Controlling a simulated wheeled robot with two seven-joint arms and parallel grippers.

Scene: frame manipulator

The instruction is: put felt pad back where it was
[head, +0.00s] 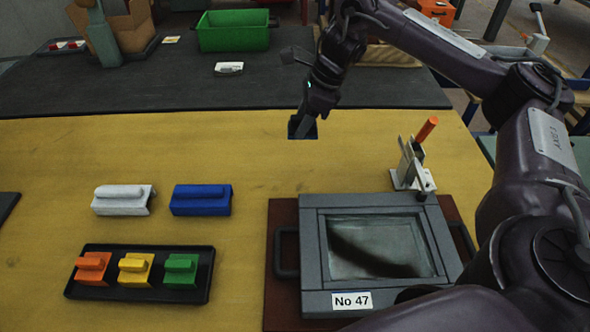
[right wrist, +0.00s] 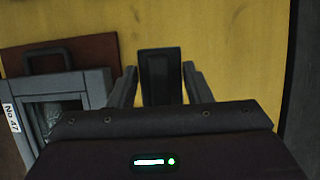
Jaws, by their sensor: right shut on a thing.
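A dark pad (right wrist: 160,75), seemingly the felt pad, sits between the two fingers of my right gripper (right wrist: 160,92) in the right wrist view. In the head view the right gripper (head: 303,127) points down at the far part of the yellow table top, and the dark pad (head: 294,133) shows at its tips. I cannot tell whether the pad touches the table. The right gripper is shut on it. My left gripper is not in view.
A grey frame (head: 313,252) labelled No 47 lies on a brown board (head: 283,304), with an orange-handled clamp (head: 410,170) behind. White (head: 122,203) and blue (head: 200,204) blocks stand left, near a black tray (head: 137,289) of coloured blocks. A green bin (head: 234,38) stands far back.

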